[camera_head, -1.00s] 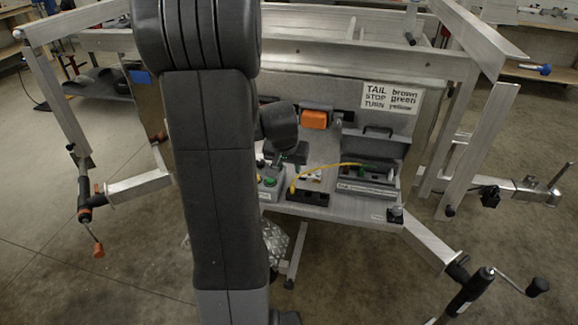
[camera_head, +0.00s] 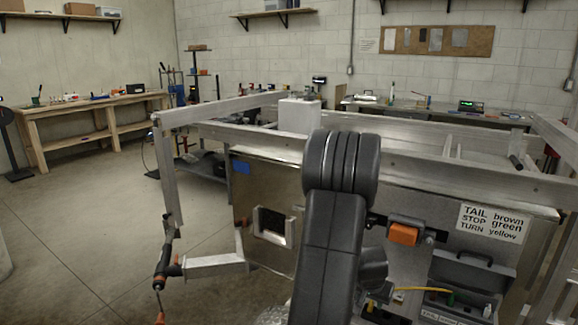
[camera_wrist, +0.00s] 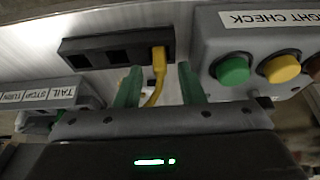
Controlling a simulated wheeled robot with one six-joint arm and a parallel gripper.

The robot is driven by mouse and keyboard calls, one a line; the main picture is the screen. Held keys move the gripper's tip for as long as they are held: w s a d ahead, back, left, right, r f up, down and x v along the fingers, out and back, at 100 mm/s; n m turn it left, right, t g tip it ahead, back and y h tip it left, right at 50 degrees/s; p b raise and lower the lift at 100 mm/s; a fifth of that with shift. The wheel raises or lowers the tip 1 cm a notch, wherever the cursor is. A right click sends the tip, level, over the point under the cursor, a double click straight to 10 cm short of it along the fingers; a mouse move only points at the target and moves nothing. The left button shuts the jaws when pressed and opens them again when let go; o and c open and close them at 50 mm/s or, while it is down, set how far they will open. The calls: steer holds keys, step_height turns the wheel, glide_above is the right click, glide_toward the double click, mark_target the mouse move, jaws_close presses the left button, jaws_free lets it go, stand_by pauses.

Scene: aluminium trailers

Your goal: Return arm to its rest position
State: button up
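My gripper (camera_wrist: 159,70) shows in the wrist view as two green fingers, apart from each other. A yellow cable (camera_wrist: 154,85) shows between them, its plug end in a black socket block (camera_wrist: 115,48) ahead. I see no finger pressing on the cable. In the head view my dark arm stands in front of the trailer's panel, and my gripper is hidden behind it or below the frame. The yellow cable also shows low in the head view (camera_head: 410,289).
A grey box (camera_wrist: 235,30) with green and yellow buttons is right of the fingers; a box labelled TAIL STOP TURN (camera_wrist: 50,95) is left. An aluminium trailer frame (camera_head: 240,103) surrounds the panel. A workbench (camera_head: 90,115) stands far left, with open floor before it.

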steer(key=shift+w+f, duration=0.1)
steer(key=shift+f, duration=0.35)
steer(key=shift+r, duration=0.25)
